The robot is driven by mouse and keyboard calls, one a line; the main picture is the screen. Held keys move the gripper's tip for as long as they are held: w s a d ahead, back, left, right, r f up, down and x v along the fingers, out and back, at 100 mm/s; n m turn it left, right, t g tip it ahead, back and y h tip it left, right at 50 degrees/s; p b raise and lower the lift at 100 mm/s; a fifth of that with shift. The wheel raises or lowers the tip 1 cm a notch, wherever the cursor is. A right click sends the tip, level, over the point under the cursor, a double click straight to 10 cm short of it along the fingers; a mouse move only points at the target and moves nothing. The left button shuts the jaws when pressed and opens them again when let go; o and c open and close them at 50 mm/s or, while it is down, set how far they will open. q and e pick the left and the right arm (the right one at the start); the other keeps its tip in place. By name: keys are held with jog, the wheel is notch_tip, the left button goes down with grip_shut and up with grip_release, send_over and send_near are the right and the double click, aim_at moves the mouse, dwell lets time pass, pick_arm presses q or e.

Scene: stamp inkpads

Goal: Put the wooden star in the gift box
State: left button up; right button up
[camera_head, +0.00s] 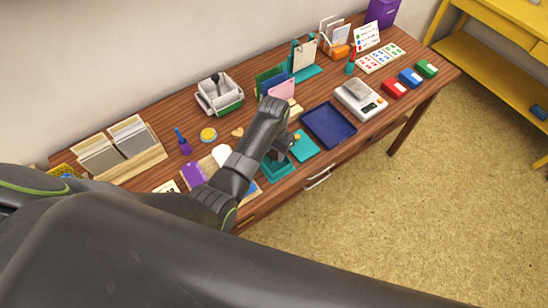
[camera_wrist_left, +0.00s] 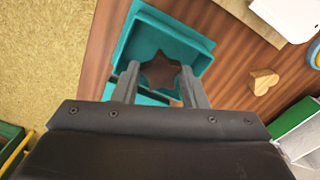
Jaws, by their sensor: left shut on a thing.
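The brown wooden star (camera_wrist_left: 160,71) is between the fingers of my left gripper (camera_wrist_left: 159,78), which is shut on it. In the left wrist view the star is seen over the teal gift box (camera_wrist_left: 204,62), which is open. Its height above the box floor is hard to tell. In the head view my left gripper (camera_head: 279,154) is over the gift box (camera_head: 276,171) near the table's front edge, and the star cannot be made out there. My right gripper is not in view.
A flat teal piece (camera_head: 305,148) lies right of the box, then a dark blue tray (camera_head: 329,125) and a scale (camera_head: 360,98). A wooden heart (camera_wrist_left: 263,81) lies beside the box. Stationery crowds the back of the wooden table (camera_head: 175,98).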

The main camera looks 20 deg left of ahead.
aim_at(274, 154)
pick_arm(q)
jog(key=shift+f, duration=1.9)
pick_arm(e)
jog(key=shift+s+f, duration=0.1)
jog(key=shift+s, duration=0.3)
pick_arm(q)
jog(key=shift+s+f, duration=0.1)
jog(key=o, duration=0.7)
jog(key=shift+c, duration=0.2)
jog(key=shift+r, duration=0.6)
notch_tip(274, 154, up, 11)
jog(key=shift+r, duration=0.1)
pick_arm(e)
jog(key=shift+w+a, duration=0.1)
